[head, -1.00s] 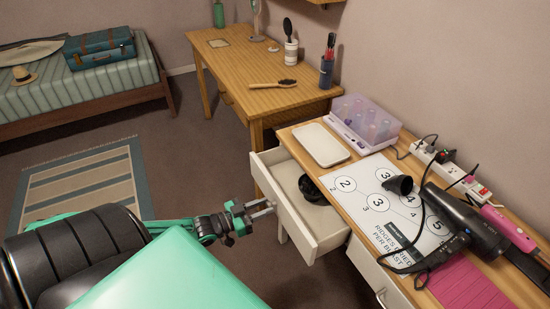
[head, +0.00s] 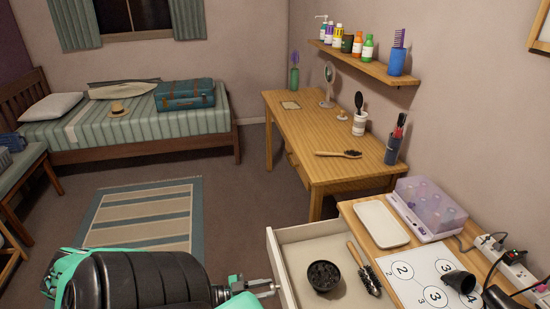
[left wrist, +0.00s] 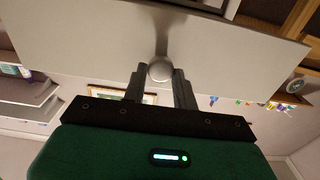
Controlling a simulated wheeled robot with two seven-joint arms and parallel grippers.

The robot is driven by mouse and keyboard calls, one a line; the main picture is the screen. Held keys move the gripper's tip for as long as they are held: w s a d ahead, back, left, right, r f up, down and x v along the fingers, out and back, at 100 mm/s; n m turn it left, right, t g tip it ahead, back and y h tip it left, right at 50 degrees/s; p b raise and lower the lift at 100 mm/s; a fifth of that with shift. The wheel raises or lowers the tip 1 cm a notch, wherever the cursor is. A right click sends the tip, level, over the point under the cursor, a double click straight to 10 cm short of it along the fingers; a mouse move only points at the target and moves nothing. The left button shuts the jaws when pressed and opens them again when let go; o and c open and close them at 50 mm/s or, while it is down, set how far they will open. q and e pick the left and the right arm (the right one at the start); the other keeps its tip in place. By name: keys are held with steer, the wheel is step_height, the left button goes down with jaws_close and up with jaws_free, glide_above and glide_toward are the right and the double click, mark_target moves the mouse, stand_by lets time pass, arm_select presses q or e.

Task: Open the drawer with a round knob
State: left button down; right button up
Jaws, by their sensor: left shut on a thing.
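A white drawer (head: 305,238) stands pulled out from the wooden-topped vanity (head: 352,215), its inside showing. It holds a dark round bowl-like thing (head: 323,276) and a dark brush-like tool (head: 364,270). My left gripper (head: 273,287) is at the drawer's front face. In the left wrist view, the fingers (left wrist: 160,82) close around a round metal knob (left wrist: 160,69) on the pale drawer front (left wrist: 90,45). The knob itself is hidden by the fingers in the head view. My right gripper does not show.
On the vanity top are a white tray (head: 382,223), a clear purple-lidded box (head: 430,208), a numbered sheet (head: 415,275) and a power strip (head: 515,268). A wooden desk (head: 310,125) stands behind the drawer. Floor with a striped rug (head: 145,220) lies to the left.

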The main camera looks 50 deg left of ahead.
arm_select(q)
steer(key=shift+s+a, duration=0.1)
steer(key=shift+s, duration=0.3)
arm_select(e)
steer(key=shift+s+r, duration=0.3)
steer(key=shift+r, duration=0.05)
arm_select(q)
steer(key=c, duration=1.1)
jaws_free()
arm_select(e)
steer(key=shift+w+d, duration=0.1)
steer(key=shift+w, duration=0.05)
arm_select(q)
steer(key=v, duration=1.3)
steer(key=shift+s+a+b, duration=0.2)
steer(key=shift+s+b, duration=0.15)
steer(key=shift+b, duration=0.05)
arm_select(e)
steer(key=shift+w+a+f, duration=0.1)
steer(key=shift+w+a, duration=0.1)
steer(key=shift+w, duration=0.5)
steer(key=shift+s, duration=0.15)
